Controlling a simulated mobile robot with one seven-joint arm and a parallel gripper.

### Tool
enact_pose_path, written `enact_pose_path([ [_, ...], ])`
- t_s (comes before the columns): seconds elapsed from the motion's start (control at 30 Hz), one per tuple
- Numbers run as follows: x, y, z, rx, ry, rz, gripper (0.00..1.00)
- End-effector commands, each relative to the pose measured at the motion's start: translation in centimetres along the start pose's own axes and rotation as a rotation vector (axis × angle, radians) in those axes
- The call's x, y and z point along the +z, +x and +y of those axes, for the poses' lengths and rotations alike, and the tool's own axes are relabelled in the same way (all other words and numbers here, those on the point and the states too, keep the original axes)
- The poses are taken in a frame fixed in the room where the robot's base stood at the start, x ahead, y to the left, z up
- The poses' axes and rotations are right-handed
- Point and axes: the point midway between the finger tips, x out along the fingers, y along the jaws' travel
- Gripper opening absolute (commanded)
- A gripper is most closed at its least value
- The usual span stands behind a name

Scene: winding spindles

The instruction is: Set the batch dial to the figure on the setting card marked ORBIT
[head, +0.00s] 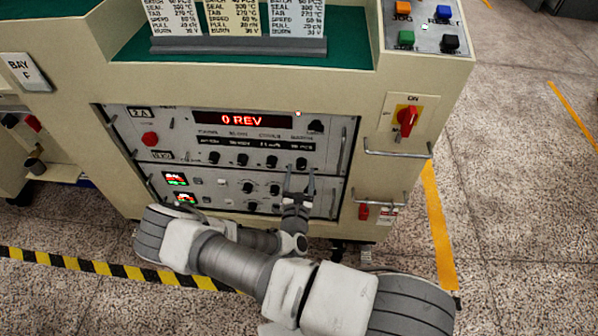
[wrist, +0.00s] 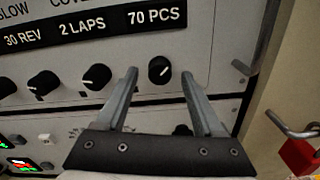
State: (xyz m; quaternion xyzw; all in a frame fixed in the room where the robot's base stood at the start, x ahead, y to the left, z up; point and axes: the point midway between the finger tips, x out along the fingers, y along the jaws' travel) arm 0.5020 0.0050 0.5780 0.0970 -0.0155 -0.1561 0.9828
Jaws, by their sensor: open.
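The batch dial (wrist: 160,70) is the black knob at the right end of the upper panel's row, below the "70 PCS" readout (wrist: 157,16). It also shows small in the head view (head: 301,163). My gripper (wrist: 159,77) is open, its fingertips appearing to left and right of the dial with space on both sides. Whether the tips reach the knob's depth I cannot tell. In the head view my gripper (head: 299,177) is just below the dial. Three setting cards (head: 173,17) (head: 233,17) (head: 296,17) stand on top; their headings are cut off, so ORBIT cannot be identified.
Other black knobs (wrist: 97,77) sit left of the dial. A red display (head: 242,120) reads "0 REV". A panel handle (head: 344,150), a red rotary switch (head: 406,120) and a rail (head: 398,154) are to the right. A red padlock (wrist: 300,155) hangs at lower right.

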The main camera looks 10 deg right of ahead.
Motion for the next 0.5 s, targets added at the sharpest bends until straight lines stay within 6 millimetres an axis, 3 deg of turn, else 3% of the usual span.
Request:
enact_pose_path([
  [0.23, 0.00, 0.00, -0.03, 0.000, -0.001, 0.000, 0.67],
  [0.5, -0.01, -0.01, -0.03, 0.000, -0.001, 0.000, 0.19],
])
